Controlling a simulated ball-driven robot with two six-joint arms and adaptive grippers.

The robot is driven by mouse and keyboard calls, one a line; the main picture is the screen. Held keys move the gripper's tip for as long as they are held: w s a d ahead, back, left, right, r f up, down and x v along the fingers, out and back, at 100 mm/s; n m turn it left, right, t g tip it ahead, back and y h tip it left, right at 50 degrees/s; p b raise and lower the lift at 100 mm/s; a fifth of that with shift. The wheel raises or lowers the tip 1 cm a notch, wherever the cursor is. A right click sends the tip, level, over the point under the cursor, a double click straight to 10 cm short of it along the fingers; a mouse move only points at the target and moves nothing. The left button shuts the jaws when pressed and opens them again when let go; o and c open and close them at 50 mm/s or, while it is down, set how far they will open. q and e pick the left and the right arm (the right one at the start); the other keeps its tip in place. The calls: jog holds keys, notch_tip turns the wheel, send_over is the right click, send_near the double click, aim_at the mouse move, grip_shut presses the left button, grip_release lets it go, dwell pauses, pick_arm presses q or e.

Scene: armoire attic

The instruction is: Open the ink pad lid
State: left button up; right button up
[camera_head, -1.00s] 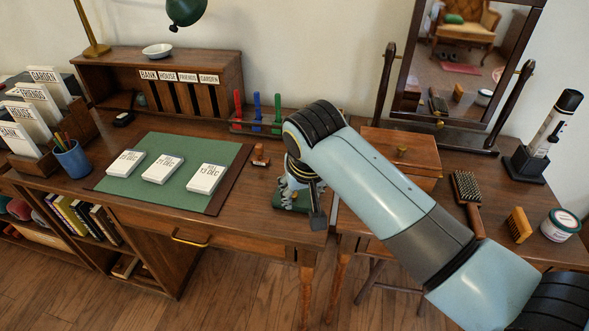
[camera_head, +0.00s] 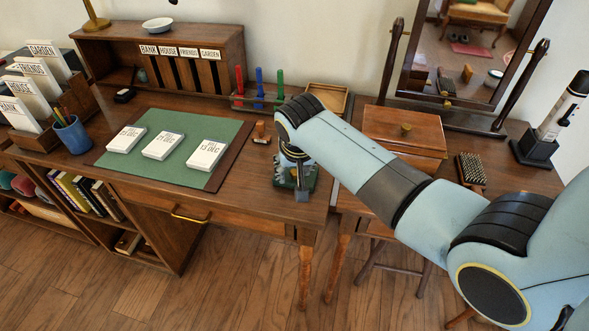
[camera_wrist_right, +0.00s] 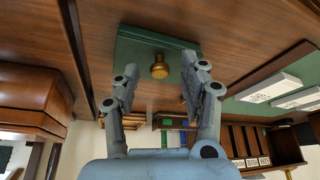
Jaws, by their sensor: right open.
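The ink pad is a dark green box with a brass knob on its lid. In the right wrist view the green lid (camera_wrist_right: 135,48) lies flat on the wooden desk, with the brass knob (camera_wrist_right: 159,69) upright on it. The lid is shut. My right gripper (camera_wrist_right: 160,75) is open, its fingers apart on either side of the knob, with no contact that I can see. In the head view the right gripper (camera_head: 299,172) hangs over the ink pad (camera_head: 281,182) at the desk's right front and hides much of it. My left gripper is not in view.
A stamp (camera_head: 260,132) stands left of the ink pad, beside the green mat (camera_head: 183,131) with white cards. A wooden box (camera_head: 404,128) and brush (camera_head: 471,168) sit on the right-hand table.

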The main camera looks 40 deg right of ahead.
grip_shut()
jog(key=shift+r, duration=0.1)
dwell(0.4)
